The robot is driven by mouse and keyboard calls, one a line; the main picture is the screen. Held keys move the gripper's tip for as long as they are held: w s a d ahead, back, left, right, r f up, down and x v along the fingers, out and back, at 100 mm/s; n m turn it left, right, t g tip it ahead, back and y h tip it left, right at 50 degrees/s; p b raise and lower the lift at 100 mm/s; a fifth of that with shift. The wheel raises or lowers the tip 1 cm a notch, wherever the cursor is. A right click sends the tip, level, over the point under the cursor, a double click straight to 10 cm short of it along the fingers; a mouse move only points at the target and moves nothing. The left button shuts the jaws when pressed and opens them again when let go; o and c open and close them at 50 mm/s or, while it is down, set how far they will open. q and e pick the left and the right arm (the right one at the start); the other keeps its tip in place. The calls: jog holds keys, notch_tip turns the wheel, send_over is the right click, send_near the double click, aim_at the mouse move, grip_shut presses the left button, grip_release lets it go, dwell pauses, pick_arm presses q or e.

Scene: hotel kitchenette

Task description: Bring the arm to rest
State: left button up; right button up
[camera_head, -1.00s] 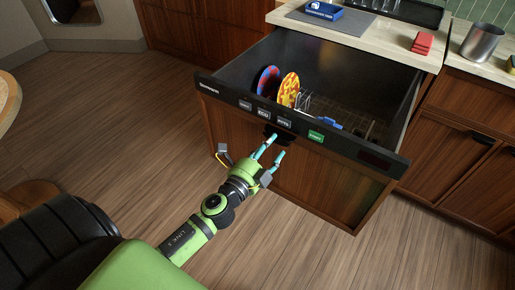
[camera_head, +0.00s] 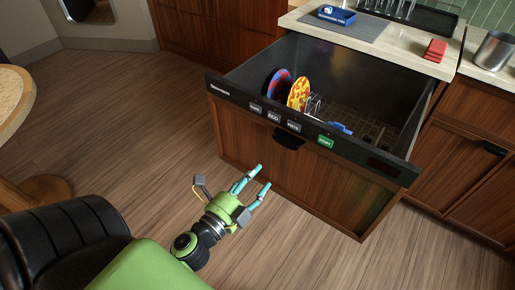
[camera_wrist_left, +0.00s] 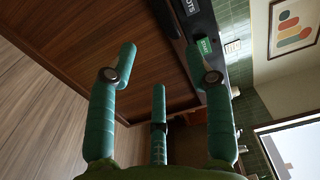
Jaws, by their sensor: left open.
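My left gripper (camera_head: 254,181) is open and empty, low over the wooden floor in front of the pulled-out dishwasher drawer (camera_head: 300,135). Its fingers point toward the drawer's wooden front without touching it in the head view. In the left wrist view, the teal fingers (camera_wrist_left: 160,75) are spread with nothing between them, and the drawer's wood panel (camera_wrist_left: 80,50) shows beyond. My right gripper is not in view.
The drawer holds a red and blue plate (camera_head: 278,84), a yellow and red plate (camera_head: 299,93) and a blue item (camera_head: 340,128). The counter carries a blue box (camera_head: 337,15), red blocks (camera_head: 435,50) and a metal cup (camera_head: 494,50). A round table (camera_head: 12,90) stands at left. Floor between is clear.

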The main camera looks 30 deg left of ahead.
pick_arm(q)
jog(key=s+d+f+n+g+p, duration=0.1)
jog(key=s+f+n+g, duration=0.15)
jog(key=f, duration=0.65)
jog(key=s+d+f+n+g+p, duration=0.1)
jog(key=s+f+n+g, duration=0.2)
jog(key=f, duration=0.6)
jog(key=s+d+f+n+g+p, duration=0.1)
jog(key=s+f+n+g+p, duration=0.2)
jog(key=f, duration=0.6)
jog(key=s+f+n+g, duration=0.3)
jog(key=s+f, duration=0.4)
jog(key=s, duration=0.4)
jog(key=s+f+n+g+p, duration=0.1)
jog(key=s+f+n+g, duration=0.3)
jog(key=s+f, duration=0.3)
jog(key=s+g, duration=0.1)
jog(key=s, duration=0.3)
jog(key=shift+s+a+f+y, duration=0.2)
jog(key=shift+s+a+y, duration=0.1)
jog(key=shift+a, duration=0.05)
jog(key=shift+n+g, duration=0.25)
